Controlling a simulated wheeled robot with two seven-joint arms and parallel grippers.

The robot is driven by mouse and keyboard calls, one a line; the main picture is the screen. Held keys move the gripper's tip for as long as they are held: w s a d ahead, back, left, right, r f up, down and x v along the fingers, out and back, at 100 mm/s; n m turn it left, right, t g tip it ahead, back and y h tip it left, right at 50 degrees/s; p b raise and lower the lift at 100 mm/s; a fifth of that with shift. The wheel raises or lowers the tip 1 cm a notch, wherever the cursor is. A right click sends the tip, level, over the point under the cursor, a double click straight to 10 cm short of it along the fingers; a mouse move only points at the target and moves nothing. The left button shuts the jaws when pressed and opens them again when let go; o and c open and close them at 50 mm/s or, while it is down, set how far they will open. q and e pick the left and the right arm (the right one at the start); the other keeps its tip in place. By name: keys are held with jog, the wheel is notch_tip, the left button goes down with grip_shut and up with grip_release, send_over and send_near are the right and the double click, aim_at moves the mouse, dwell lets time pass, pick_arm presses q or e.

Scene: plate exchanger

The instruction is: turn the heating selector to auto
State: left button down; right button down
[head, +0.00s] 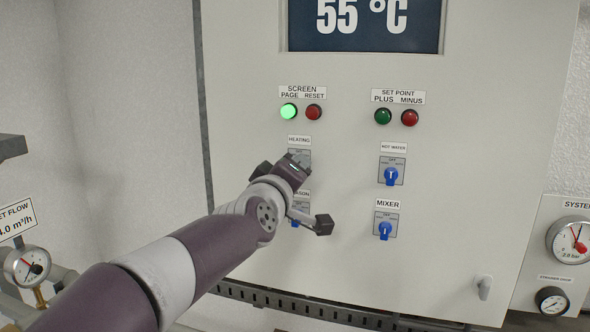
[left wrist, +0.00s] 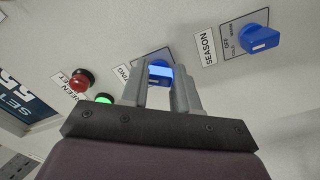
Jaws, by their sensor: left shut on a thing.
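The heating selector's blue knob (left wrist: 159,68) sits between the fingers of my left gripper (left wrist: 158,88), which is shut on it. In the head view the heating label (head: 299,140) shows above, and my left wrist and gripper cover most of the selector below it. The knob's pointer position cannot be read in either view. My right gripper is in neither view.
The season selector (left wrist: 258,41) is close by, partly hidden by my gripper in the head view. Hot water (head: 391,175) and mixer (head: 385,230) selectors are to the right. Green page (head: 288,112) and red reset (head: 314,112) buttons are above.

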pick_arm(q)
jog(key=shift+m, duration=1.1)
jog(key=shift+r, duration=0.1)
jog(key=c, duration=1.1)
grip_release()
jog(key=shift+o, duration=1.3)
jog(key=shift+w, duration=0.1)
jog(key=b+v, duration=0.1)
jog(key=v, duration=1.1)
jog(key=shift+s, duration=0.35)
